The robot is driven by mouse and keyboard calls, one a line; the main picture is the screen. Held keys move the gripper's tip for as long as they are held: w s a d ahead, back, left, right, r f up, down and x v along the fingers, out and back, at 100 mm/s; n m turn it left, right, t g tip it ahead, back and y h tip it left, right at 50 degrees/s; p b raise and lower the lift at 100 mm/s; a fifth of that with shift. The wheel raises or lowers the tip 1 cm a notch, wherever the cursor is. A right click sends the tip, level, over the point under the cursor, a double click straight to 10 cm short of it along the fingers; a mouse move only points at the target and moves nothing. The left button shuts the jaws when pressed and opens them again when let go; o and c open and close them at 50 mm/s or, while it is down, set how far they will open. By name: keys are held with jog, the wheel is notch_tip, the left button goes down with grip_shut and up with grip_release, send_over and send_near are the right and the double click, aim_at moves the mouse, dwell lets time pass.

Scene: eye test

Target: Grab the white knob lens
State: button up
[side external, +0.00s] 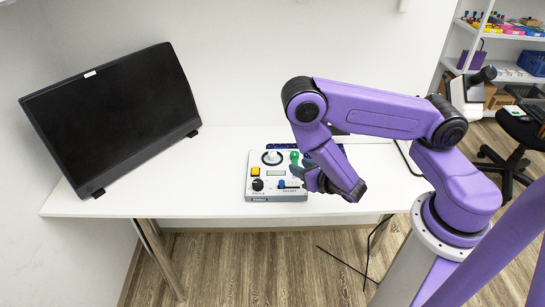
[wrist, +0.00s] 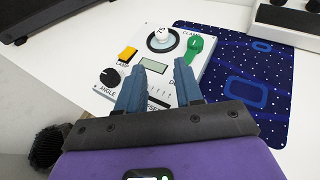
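The white knob (wrist: 163,36) stands upright inside a black ring at the back of a control panel (wrist: 110,84), with dark marks on its top. It also shows in the side external view (side external: 272,156), at the panel's back left. My gripper (wrist: 160,65) is open, its two blue-grey fingers apart with nothing held between them. In the wrist view the fingertips lie over the panel's display area, short of the knob and apart from it. In the side external view my gripper (side external: 302,174) is over the panel's right side, to the right of the knob.
Beside the knob is a green clamp handle (wrist: 195,46). A yellow button (wrist: 127,54), a black angle knob (wrist: 110,78) and a small display (wrist: 153,66) share the panel. A patterned blue mat (wrist: 270,75) lies right of it. A dark monitor (side external: 110,115) stands at left.

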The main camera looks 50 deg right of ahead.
send_near(274, 153)
jog(key=x, duration=0.4)
jog(key=shift+w+a, duration=0.1)
jog(key=shift+a, duration=0.1)
jog(key=shift+x, duration=2.55)
jog(key=shift+d+f, duration=0.1)
grip_shut()
